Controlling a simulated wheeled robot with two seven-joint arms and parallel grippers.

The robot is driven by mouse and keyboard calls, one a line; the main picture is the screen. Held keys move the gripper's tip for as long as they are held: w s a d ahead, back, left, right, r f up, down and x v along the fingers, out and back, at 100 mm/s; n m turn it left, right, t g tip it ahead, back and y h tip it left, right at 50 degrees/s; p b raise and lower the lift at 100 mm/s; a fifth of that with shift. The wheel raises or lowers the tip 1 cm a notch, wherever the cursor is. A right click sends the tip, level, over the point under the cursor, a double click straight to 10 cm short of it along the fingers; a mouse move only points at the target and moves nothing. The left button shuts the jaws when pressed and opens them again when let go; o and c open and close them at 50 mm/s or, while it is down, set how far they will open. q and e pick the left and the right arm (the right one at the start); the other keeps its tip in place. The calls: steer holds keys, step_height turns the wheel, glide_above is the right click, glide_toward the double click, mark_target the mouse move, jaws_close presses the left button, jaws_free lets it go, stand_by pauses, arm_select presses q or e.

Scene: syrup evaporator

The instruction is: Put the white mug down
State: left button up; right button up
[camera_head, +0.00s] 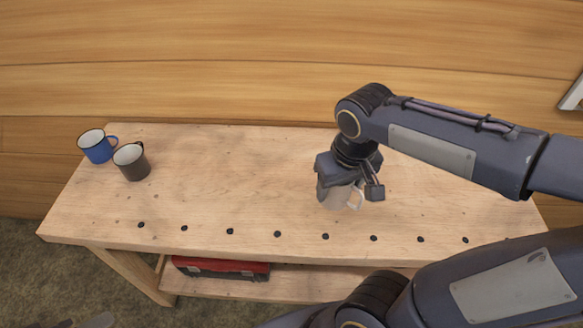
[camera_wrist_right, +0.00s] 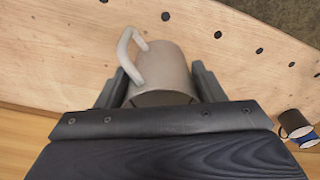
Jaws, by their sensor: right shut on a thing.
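The white mug (camera_head: 336,199) is in my right gripper (camera_head: 343,188), over the right half of the wooden workbench (camera_head: 232,170) in the head view. The gripper hides most of the mug, and its handle shows at the right. In the right wrist view the white mug (camera_wrist_right: 165,68) sits between the two dark fingers of my right gripper (camera_wrist_right: 158,78), with its handle to the upper left. The fingers are shut on the mug. I cannot tell whether its base touches the bench top.
A blue mug (camera_head: 97,147) and a dark grey-brown mug (camera_head: 131,163) stand at the bench's left end. Several dark holes line the front edge. A red toolbox (camera_head: 222,268) lies on the lower shelf. The middle of the bench top is clear.

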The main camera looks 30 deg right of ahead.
steer(key=w+f, duration=0.3)
steer(key=w, duration=0.1)
steer(key=w+d+f+p, duration=0.1)
steer(key=w+f, duration=0.2)
steer(key=w, duration=0.1)
steer(key=w+f, duration=0.3)
steer(key=w, duration=0.2)
steer(key=shift+w+d+f, duration=0.1)
steer(key=shift+d+f, duration=0.2)
steer(key=shift+f, duration=1.6)
steer(key=shift+f, duration=0.1)
steer(key=o, duration=1)
